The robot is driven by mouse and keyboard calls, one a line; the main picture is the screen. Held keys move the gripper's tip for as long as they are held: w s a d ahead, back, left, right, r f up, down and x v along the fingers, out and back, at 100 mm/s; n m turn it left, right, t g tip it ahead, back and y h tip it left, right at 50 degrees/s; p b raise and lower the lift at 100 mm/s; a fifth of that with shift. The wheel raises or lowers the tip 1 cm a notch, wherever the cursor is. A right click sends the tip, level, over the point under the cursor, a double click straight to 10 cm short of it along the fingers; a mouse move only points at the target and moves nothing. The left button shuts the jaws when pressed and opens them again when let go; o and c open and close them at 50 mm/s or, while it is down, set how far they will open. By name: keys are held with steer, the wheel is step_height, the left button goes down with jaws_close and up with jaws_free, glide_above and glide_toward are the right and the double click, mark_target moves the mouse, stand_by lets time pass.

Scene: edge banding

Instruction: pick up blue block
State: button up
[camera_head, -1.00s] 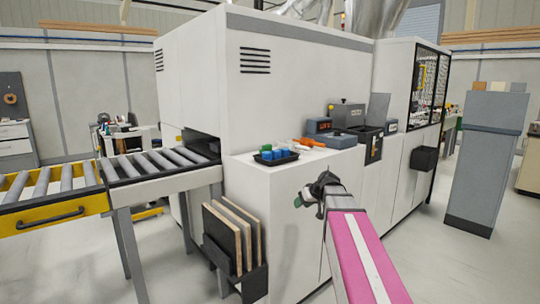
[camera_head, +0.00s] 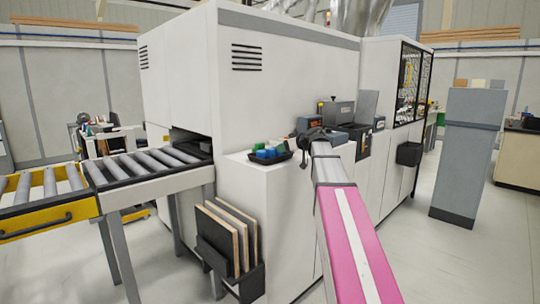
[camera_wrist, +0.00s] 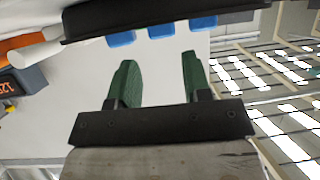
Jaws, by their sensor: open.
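Blue blocks (camera_head: 270,152) sit in a small black tray (camera_head: 285,157) on the white machine's ledge in the head view. In the wrist view three blue blocks show in a row near the top, one of them in the middle (camera_wrist: 161,31), along the dark tray edge (camera_wrist: 170,14). My gripper (camera_wrist: 158,80) has two green fingers set wide apart, with nothing between them. The blocks lie beyond the fingertips, apart from them. In the head view my dark gripper end is just right of the tray, its fingers hard to make out.
A green block (camera_head: 258,147) sits at the tray's left. An orange object (camera_wrist: 18,42), a white cylinder (camera_wrist: 38,54) and a grey display box (camera_wrist: 22,80) lie left in the wrist view. Panels (camera_head: 228,240) stand in a rack below the ledge. A roller conveyor (camera_head: 150,165) is at left.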

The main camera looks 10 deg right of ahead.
mark_target(273, 151)
steer(key=shift+f+x, duration=0.1)
steer(key=shift+x, duration=1.45)
steer(key=shift+f+x, duration=0.15)
steer(key=shift+x, duration=1.4)
steer(key=shift+s, duration=0.15)
steer(key=c, duration=0.6)
